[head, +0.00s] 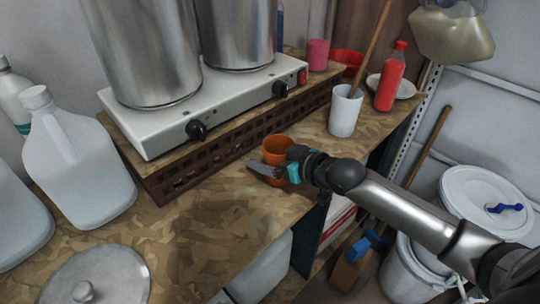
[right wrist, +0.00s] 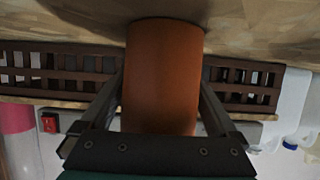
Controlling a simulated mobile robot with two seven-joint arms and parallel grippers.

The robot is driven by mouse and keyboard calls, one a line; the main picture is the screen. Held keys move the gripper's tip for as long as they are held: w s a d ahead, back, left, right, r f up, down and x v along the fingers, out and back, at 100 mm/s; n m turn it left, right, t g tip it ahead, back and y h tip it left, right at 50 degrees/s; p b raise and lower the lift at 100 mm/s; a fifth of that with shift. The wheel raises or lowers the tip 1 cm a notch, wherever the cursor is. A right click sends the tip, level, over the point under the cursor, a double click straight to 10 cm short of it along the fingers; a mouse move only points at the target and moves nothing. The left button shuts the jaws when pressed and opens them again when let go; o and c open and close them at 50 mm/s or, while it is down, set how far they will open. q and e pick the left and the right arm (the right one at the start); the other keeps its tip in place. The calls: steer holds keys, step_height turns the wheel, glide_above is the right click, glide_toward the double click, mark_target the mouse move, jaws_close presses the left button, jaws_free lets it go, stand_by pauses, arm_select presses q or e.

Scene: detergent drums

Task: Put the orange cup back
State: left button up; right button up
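The orange cup (head: 277,147) stands upright on the brown patterned counter, just in front of the dark slatted rack. My right gripper (head: 266,170) reaches in from the right at the cup's side; one grey finger shows in front of it. In the right wrist view, which is upside down, the orange cup (right wrist: 162,80) fills the space between the two fingers of my right gripper (right wrist: 162,100). The fingers meet its sides, and their tips are partly hidden by it. The cup's base appears at the counter. My left gripper is not in view.
A white hotplate (head: 215,105) with two metal pots stands on the slatted rack (head: 190,172). A white cup (head: 345,115) holding a stick and a red bottle (head: 390,80) are at the back right. White jugs (head: 75,165) and a metal lid (head: 98,275) are left. Counter left of the gripper is clear.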

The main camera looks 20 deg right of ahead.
steer(key=shift+o, duration=0.2)
steer(key=shift+r, duration=0.2)
steer(key=shift+p+v, duration=1.4)
steer(key=shift+v, duration=4.55)
steer(key=shift+f, duration=0.1)
